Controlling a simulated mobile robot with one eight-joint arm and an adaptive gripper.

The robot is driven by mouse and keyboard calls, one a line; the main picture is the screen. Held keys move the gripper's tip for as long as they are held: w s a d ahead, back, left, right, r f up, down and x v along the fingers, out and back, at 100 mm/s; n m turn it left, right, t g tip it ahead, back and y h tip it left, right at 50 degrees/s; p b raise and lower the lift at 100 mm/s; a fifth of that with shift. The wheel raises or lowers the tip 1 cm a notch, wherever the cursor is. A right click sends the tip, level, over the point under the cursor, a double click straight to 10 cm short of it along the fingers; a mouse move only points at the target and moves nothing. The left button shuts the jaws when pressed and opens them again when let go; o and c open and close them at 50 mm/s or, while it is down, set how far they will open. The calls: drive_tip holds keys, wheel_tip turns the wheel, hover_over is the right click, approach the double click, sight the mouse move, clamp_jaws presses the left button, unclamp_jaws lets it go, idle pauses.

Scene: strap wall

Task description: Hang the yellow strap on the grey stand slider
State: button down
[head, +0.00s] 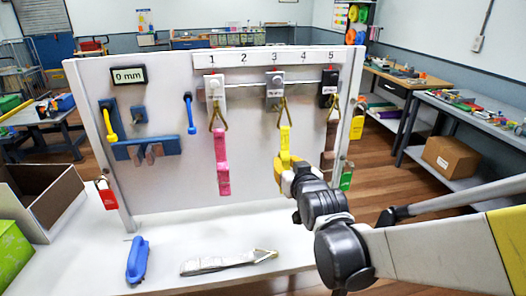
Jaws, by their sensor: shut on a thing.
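The yellow strap (285,140) hangs upright below the grey slider (274,88) on the white board. Its triangular metal ring (283,108) is at the slider's lower part, slightly to the right; I cannot tell whether it is over the hook. My gripper (292,172) is shut on the lower part of the yellow strap, which partly hides behind it. The grey slider sits on the rail under the number 3.
A pink strap (221,162) hangs from the white slider (214,92), and a brown strap (329,140) from the black slider (329,88). A light grey strap (228,262) and a blue handled tool (137,260) lie on the white table (205,282).

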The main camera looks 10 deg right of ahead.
drive_tip(key=shift+f+b+x, duration=0.1)
drive_tip(key=shift+b+x, duration=0.45)
drive_tip(key=shift+x, duration=0.85)
drive_tip(key=shift+f+b+x, duration=0.15)
drive_tip(key=shift+b+x, duration=0.4)
drive_tip(key=shift+x, duration=0.8)
drive_tip(key=shift+s, duration=0.1)
drive_tip(key=c, duration=1.3)
unclamp_jaws()
drive_tip(key=shift+s, duration=0.1)
drive_tip(key=v, duration=1.1)
drive_tip(key=shift+s+r, duration=0.15)
drive_tip(key=shift+s, duration=0.2)
drive_tip(key=s+f+g, duration=0.2)
drive_tip(key=s+f, duration=0.1)
drive_tip(key=s, duration=0.3)
drive_tip(key=s+f+g, duration=0.3)
drive_tip(key=s, duration=0.3)
drive_tip(key=s+f+g, duration=0.3)
drive_tip(key=s, duration=0.4)
drive_tip(key=shift+f, duration=0.2)
